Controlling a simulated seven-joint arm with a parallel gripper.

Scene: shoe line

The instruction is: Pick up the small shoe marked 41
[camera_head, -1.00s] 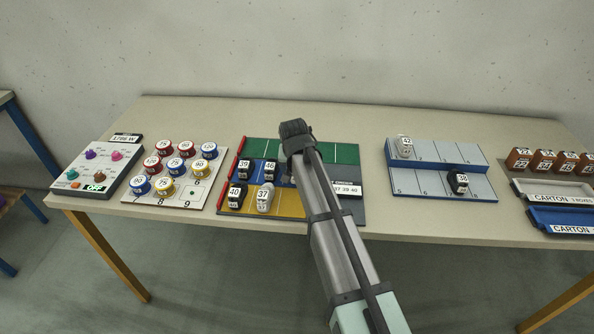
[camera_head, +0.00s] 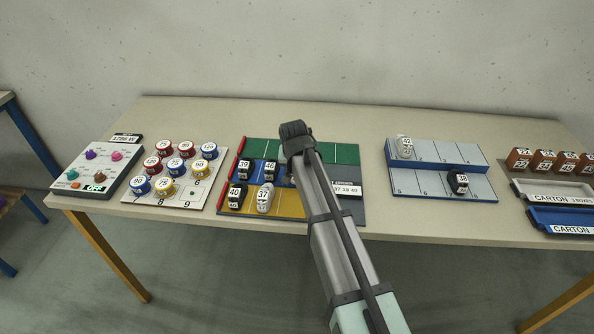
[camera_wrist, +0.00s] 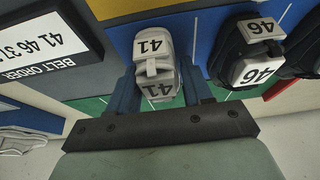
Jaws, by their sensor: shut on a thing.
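The small white shoe marked 41 (camera_wrist: 155,63) is in the wrist view, over the blue band of the coloured board. My gripper (camera_wrist: 157,82) has one finger on each side of it and is shut on it. I cannot tell whether the shoe still touches the board.
The black shoe marked 46 (camera_wrist: 252,58) sits close beside my gripper's right finger. Shoes 39 (camera_head: 244,170), 40 (camera_head: 236,195) and 37 (camera_head: 264,199) stand left of my arm. The green band (camera_head: 340,153) is largely clear.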

